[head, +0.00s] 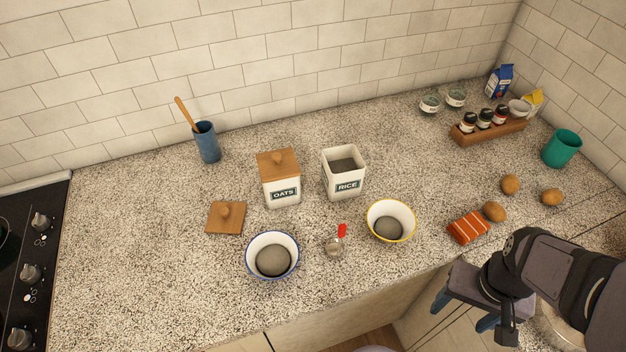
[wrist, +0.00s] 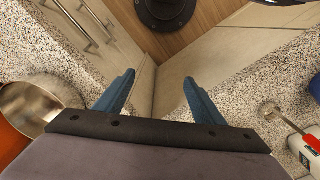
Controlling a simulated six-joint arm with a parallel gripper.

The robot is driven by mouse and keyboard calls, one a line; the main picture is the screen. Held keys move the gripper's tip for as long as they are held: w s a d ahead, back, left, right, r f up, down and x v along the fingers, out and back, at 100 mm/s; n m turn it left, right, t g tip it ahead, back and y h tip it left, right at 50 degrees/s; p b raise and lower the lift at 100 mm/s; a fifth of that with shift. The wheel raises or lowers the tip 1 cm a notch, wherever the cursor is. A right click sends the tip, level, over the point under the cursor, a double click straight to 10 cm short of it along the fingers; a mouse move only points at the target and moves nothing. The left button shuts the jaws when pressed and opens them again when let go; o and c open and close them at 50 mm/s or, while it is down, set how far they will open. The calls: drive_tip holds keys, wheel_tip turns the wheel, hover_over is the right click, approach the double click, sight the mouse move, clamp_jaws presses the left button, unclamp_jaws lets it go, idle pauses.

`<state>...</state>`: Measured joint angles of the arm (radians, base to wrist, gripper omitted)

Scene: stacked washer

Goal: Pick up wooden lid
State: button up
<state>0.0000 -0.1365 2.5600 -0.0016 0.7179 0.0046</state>
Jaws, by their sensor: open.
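A second wooden lid (head: 278,161) sits on top of the white OATS canister (head: 282,190). The white RICE canister (head: 343,176) stands beside it with its top uncovered and grey contents showing. My gripper (head: 463,312) is at the lower right in the head view, by the counter's front edge and far from both lids. In the wrist view my gripper (wrist: 159,80) has its blue fingers spread with nothing between them. No lid shows in the wrist view.
A blue-rimmed bowl (head: 272,256), a measuring cup (head: 335,245) and a yellow-rimmed bowl (head: 391,221) stand along the front. A blue utensil cup (head: 207,142) is behind the loose lid. The stove (head: 30,270) is at left. Counter left of the loose lid is clear.

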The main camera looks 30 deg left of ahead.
drive_tip(key=o, duration=0.7)
